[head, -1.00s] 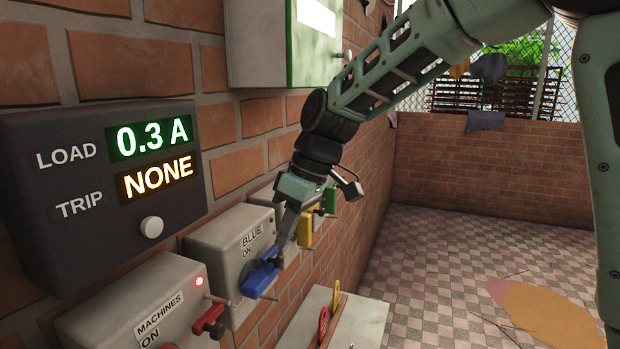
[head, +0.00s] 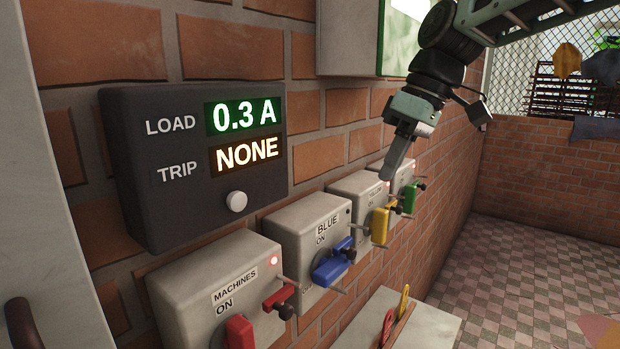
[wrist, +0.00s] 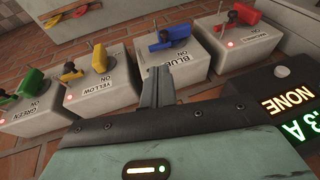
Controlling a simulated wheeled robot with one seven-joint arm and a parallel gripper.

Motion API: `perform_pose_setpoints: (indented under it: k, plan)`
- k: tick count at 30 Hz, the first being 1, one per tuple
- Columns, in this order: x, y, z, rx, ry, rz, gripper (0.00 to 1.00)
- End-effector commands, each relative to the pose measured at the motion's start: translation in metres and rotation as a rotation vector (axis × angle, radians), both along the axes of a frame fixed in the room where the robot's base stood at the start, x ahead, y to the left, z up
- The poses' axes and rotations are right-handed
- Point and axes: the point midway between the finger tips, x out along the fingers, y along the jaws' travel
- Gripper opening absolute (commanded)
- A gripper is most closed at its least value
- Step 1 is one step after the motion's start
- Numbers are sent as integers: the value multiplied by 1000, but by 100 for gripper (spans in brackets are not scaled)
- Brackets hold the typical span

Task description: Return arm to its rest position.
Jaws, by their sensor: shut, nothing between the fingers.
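My gripper (head: 388,176) is shut and empty in the head view, its fingers pointing down in front of the brick wall. It hangs clear of the switch boxes, in front of and above the yellow and blue ones. In the wrist view my gripper (wrist: 157,75) shows closed fingers with nothing between them. The blue switch box (head: 297,228) has a blue handle (head: 333,265). The yellow handle (head: 380,226) and the green handle (head: 410,198) sit farther along the wall. I see no contact between my fingers and any handle.
The machines box (head: 190,280) with red handles is nearest, beside the dark load panel (head: 150,215) reading 0.3 A and NONE. A pale cabinet (head: 345,45) hangs above. A light ledge (head: 440,325) holds red and yellow tags. The tiled floor (head: 490,270) is open at right.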

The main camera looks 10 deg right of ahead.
Motion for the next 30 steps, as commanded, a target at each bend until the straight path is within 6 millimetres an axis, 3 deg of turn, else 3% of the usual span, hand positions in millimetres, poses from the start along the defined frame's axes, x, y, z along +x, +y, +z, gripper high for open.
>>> perform_pose_setpoints:
  k: [5,8,12,15,18,21,30]
  plan:
    - [-57,43,-74,-73,65,-29,0]
    - [-105,62,-126,-137,90,-57,0]
    - [-173,69,-191,-220,100,-88,0]
    - [-211,63,-224,-263,95,-107,0]
    - [-236,56,-245,-290,86,-116,0]
    - [-249,51,-255,-302,81,-125,0]
    - [-252,49,-257,-306,80,-129,0]
